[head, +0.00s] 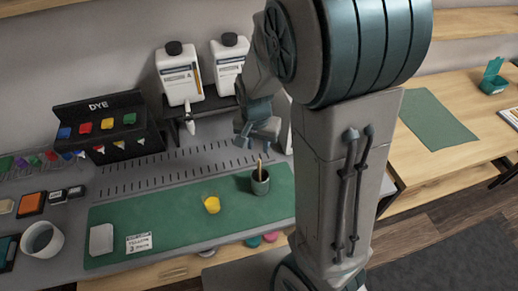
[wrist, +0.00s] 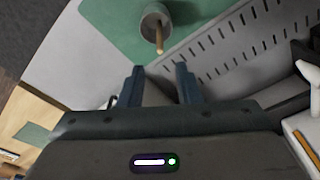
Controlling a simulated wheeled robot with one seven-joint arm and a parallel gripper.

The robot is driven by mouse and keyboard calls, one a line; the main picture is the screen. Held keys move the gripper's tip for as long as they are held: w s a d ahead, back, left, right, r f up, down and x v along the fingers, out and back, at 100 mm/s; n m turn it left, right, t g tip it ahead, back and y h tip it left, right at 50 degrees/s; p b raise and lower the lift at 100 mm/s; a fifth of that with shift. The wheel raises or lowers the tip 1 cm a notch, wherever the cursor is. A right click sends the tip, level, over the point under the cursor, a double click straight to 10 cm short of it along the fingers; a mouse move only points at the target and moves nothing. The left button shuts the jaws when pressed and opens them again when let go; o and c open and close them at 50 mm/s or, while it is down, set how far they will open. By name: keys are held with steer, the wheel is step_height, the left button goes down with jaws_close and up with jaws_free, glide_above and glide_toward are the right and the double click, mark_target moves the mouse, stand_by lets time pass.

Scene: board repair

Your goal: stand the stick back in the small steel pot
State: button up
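The small steel pot (head: 260,184) stands upright on the right end of the green mat (head: 160,215). The wooden stick (head: 260,168) leans inside it, its upper end sticking out above the rim. In the wrist view the pot (wrist: 156,18) is at the top centre, with the stick (wrist: 159,40) pointing out of it toward my gripper. My gripper (wrist: 158,70) is open, with nothing between its two blue fingers. In the head view it hangs above and behind the pot, apart from it, and my arm hides part of it.
A white card (head: 139,243) and a pale block (head: 101,239) lie at the mat's left. Two white bottles (head: 180,75) stand on a raised shelf behind. A dye rack (head: 105,128) stands at the back left.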

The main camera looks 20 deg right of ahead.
steer(key=s+r+n+t, duration=0.2)
steer(key=s+r+n, duration=0.5)
steer(key=s+r, duration=0.6)
steer(key=shift+s+d+y, duration=0.25)
steer(key=shift+d+y, duration=0.05)
steer(key=shift+r, duration=0.1)
stand_by(0.6)
